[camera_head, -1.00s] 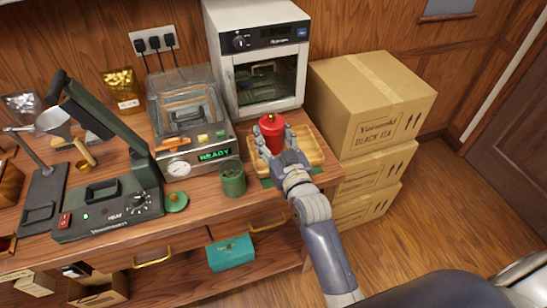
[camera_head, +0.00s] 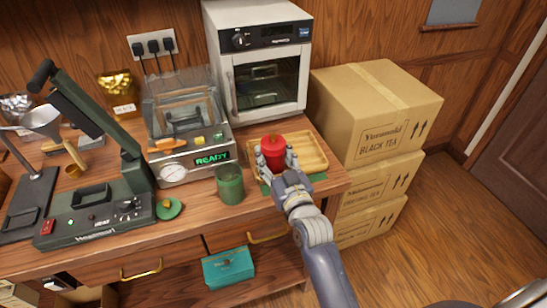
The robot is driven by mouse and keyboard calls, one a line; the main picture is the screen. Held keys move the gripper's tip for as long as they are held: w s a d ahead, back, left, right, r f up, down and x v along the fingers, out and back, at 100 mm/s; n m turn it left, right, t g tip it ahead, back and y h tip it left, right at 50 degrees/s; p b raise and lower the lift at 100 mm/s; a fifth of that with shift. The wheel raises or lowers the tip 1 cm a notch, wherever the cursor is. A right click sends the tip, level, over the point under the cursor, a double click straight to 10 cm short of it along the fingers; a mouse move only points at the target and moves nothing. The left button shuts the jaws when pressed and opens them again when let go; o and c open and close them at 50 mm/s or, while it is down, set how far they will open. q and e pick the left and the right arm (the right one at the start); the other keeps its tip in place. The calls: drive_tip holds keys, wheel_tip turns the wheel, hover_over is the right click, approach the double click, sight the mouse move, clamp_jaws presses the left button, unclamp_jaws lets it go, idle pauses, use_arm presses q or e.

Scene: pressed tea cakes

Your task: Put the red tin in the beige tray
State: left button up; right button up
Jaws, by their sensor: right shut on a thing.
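The red tin (camera_head: 273,150) with a lid knob stands upright over the left part of the beige tray (camera_head: 312,153). My left gripper is not in view.
A green canister (camera_head: 230,185) stands left of the tray. A white oven (camera_head: 262,65) is behind it, and a sealing machine (camera_head: 190,125) reads READY. Stacked cardboard boxes (camera_head: 375,110) stand right of the table.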

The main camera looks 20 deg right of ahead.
drive_tip(key=shift+f, duration=0.1)
drive_tip(key=o, duration=1.1)
drive_tip(key=shift+f, duration=0.1)
drive_tip(key=shift+s, duration=0.1)
drive_tip(key=s, duration=0.6)
drive_tip(key=s+b, duration=0.1)
drive_tip(key=s, duration=0.5)
drive_tip(key=shift+d+r, duration=0.2)
drive_tip(key=shift+w, duration=0.1)
